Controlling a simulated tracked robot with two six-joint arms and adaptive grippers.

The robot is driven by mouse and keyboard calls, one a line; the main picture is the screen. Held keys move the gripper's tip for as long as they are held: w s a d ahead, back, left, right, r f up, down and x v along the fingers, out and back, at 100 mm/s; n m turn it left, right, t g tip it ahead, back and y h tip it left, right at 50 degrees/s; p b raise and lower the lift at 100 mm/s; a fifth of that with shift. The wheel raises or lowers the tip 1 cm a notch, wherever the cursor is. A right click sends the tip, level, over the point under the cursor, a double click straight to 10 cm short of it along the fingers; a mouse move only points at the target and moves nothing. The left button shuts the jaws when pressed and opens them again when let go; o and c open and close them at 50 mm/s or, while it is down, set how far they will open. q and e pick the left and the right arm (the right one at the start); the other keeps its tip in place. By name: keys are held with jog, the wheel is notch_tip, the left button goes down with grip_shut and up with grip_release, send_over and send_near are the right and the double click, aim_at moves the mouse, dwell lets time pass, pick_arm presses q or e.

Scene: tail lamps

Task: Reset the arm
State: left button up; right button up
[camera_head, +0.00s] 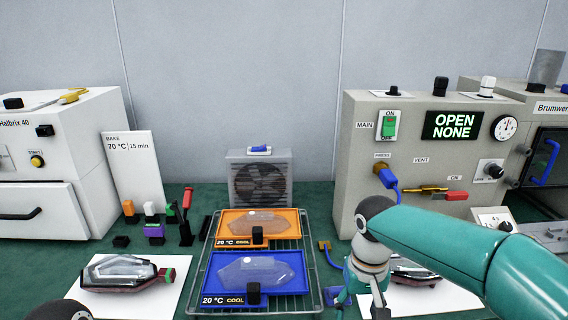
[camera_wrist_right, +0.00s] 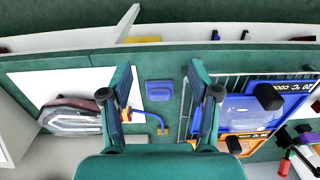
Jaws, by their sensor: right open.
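My right arm (camera_head: 460,245) is teal and reaches in from the right in the head view. Its gripper (camera_head: 362,290) points down in front of the grey press box, between the wire rack and the right white mat. In the right wrist view the gripper (camera_wrist_right: 158,80) is open, with two teal fingers apart and nothing between them. A small blue block (camera_wrist_right: 160,90) lies on the green bench beyond the fingers. My left gripper is not in view; a dark round part at the bottom left of the head view may belong to my left arm.
A wire rack (camera_head: 312,270) bears an orange tray (camera_head: 290,215) and a blue tray (camera_head: 300,257), each with a clear lens. Lamps lie on the left mat (camera_head: 75,290) and right mat (camera_head: 455,304). The control box (camera_head: 425,140) reads "OPEN NONE". A fan (camera_head: 262,180) stands behind.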

jog(key=s+d+f+g, duration=0.1)
jog(key=s+f+g, duration=0.15)
jog(key=f, duration=0.35)
jog(key=s+d+f+m+g+y, duration=0.1)
jog(key=s+d+f, duration=0.1)
jog(key=s+f, duration=0.35)
jog(key=s+d+f+g, duration=0.1)
jog(key=s+f, duration=0.1)
jog(key=f, duration=0.6)
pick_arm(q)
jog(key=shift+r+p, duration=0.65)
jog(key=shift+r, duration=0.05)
pick_arm(e)
jog(key=s+a+f+m+t+y, duration=0.1)
jog(key=s+a+f+t+y, duration=0.2)
jog(key=s+f, duration=0.6)
jog(key=a+f+t, duration=0.2)
jog(key=a+f, duration=0.1)
jog(key=shift+f+m, duration=0.3)
jog(key=shift+f, duration=0.05)
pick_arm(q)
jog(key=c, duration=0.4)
pick_arm(e)
jog(key=shift+a, duration=0.1)
jog(key=c, duration=0.4)
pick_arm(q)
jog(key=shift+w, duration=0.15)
